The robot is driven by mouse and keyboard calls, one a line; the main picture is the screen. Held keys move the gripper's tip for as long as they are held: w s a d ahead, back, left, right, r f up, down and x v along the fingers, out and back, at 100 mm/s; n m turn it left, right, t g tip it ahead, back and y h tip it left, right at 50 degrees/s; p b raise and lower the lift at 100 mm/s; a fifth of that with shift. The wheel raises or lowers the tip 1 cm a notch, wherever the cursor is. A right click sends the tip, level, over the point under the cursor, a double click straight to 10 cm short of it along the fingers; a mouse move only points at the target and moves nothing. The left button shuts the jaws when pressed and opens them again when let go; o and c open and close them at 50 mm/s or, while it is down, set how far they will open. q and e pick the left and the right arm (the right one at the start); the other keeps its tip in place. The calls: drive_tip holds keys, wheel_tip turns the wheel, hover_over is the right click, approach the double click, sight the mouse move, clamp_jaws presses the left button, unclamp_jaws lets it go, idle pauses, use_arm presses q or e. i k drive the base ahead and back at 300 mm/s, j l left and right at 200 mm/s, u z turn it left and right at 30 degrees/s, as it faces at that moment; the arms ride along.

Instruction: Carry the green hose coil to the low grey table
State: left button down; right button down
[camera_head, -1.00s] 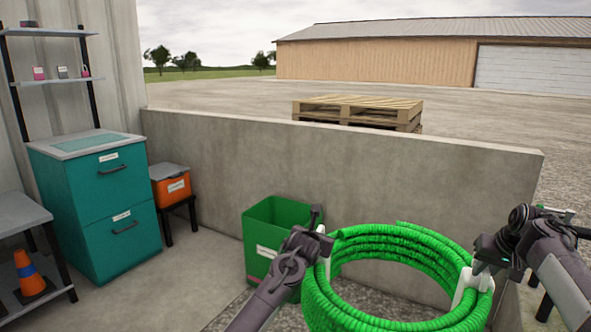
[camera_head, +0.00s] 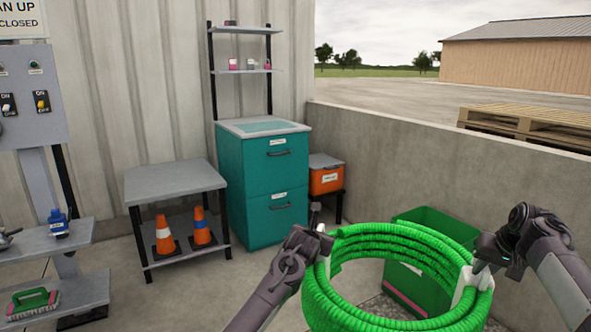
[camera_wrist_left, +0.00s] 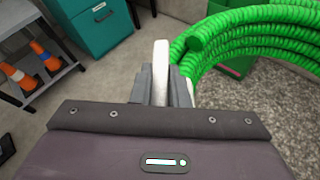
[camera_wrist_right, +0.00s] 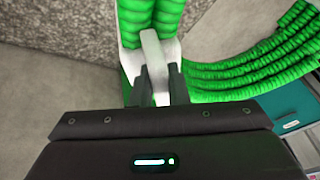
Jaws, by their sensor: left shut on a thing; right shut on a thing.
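The green hose coil (camera_head: 400,238) is held up in front of me between both arms, roughly level. My left gripper (camera_head: 318,240) is shut on a white strap on the coil's left side; the strap shows between the fingers in the left wrist view (camera_wrist_left: 162,85). My right gripper (camera_head: 478,262) is shut on the white strap at the coil's right side, also seen in the right wrist view (camera_wrist_right: 154,80). A grey-topped table (camera_head: 175,181) with a lower shelf stands left of the teal cabinet. It is apart from the coil. I cannot tell whether this is the low grey table.
Two orange cones (camera_head: 164,238) sit on that table's lower shelf. A teal cabinet (camera_head: 268,190), an orange box (camera_head: 326,180) on a stand and a green bin (camera_head: 437,228) line the wall. A control panel (camera_head: 22,105) and grey shelves (camera_head: 85,290) are at left. Floor before the cabinet is clear.

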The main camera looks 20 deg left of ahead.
sight(171, 175)
drive_tip(key=u, duration=1)
drive_tip(key=i+u, duration=0.15)
drive_tip(key=u, duration=0.2)
drive_tip(key=i+l+u, duration=0.15)
drive_tip(key=u, duration=0.15)
drive_tip(key=i+l, duration=0.8)
drive_tip(key=i, duration=0.25)
drive_tip(key=i+l, duration=0.2)
drive_tip(key=i, duration=0.3)
drive_tip(key=i+l, duration=0.2)
drive_tip(key=i, duration=0.25)
drive_tip(key=i+j, duration=0.1)
drive_tip(key=i, duration=0.7)
drive_tip(key=i+j, duration=0.1)
drive_tip(key=i, duration=0.7)
